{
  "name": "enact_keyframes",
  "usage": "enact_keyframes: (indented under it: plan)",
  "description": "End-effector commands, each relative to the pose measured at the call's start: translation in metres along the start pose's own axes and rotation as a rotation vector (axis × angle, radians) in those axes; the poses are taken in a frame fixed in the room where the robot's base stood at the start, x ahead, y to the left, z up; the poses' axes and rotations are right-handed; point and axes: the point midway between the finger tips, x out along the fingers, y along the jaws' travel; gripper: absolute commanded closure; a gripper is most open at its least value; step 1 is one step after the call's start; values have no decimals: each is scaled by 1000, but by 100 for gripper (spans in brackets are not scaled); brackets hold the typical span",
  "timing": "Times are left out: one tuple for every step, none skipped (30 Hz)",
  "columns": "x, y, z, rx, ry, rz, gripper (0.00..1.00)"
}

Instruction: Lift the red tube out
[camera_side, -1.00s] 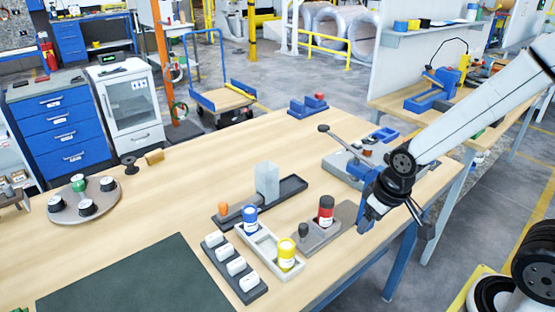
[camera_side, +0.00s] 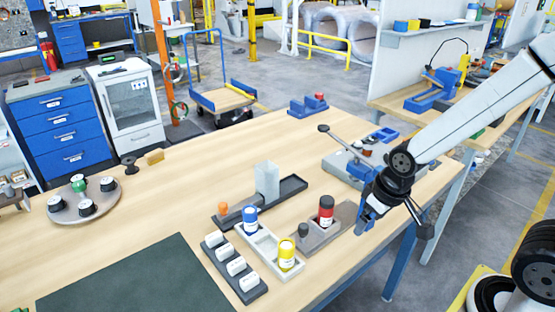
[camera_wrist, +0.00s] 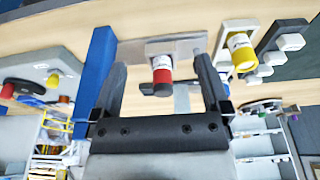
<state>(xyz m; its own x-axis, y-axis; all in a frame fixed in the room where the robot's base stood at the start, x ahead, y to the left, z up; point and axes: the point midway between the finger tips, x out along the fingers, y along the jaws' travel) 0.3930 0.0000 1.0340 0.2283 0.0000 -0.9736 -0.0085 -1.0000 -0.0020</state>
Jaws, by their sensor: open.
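The red tube (camera_side: 326,209) has a dark cap and a white label. It stands upright in a grey holder (camera_side: 312,238) near the front edge of the table. My gripper (camera_side: 366,218) is to the right of the tube in the side view, apart from it. In the wrist view the red tube (camera_wrist: 162,70) shows between the two open dark fingers of my gripper (camera_wrist: 160,66), beyond their tips. Nothing is held.
A small dark knob (camera_side: 303,231) stands in the same holder, left of the tube. A pale tray (camera_side: 268,256) holds a blue tube (camera_side: 250,218) and a yellow tube (camera_side: 287,253). A lever device (camera_side: 345,165) stands behind my gripper.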

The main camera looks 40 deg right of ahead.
Motion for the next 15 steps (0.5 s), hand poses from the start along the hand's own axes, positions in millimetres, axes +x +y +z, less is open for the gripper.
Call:
enact_keyframes:
  plan:
    - [0,0,-2,11,-2,0,3]
    - [0,0,-3,20,-4,0,3]
    - [1,0,-5,39,-7,0,3]
    - [1,0,-8,55,-11,1,3]
    - [1,0,-10,75,-14,1,3]
    - [2,1,-14,106,-22,2,3]
    - [2,1,-17,132,-26,3,3]
    - [3,1,-21,161,-32,4,3]
    - [4,1,-26,206,-41,6,3]
    - [4,2,-30,242,-48,7,3]
    - [5,2,-35,279,-55,9,3]
    - [6,2,-41,332,-65,13,3]
    - [8,2,-46,373,-74,16,3]
    - [8,3,-51,415,-81,19,3]
    - [10,3,-57,472,-93,25,3]
